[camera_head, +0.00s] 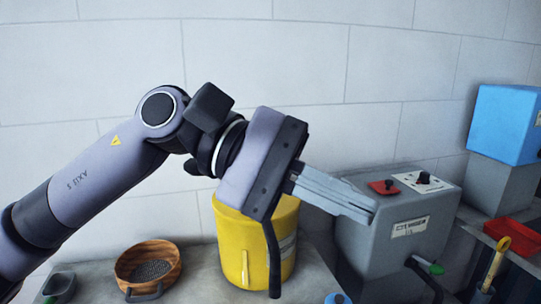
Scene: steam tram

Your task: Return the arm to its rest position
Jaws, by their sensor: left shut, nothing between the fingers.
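My left arm comes in from the left and reaches across the middle of the head view. My left gripper (374,212) points right and slightly down, with its fingers together and nothing between them. In the picture it overlaps the front left of a grey machine box (400,250); I cannot tell how near it is in depth. A yellow bucket (240,245) stands below the gripper's body, its upper right part hidden by it. My right gripper is not in view.
A wooden bowl (165,262) with dark contents sits on the counter at the lower left, near a small grey container (60,286). At the right are a blue box (505,122), a red tray (512,233) and a yellow-handled tool (498,256). A tiled wall is behind.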

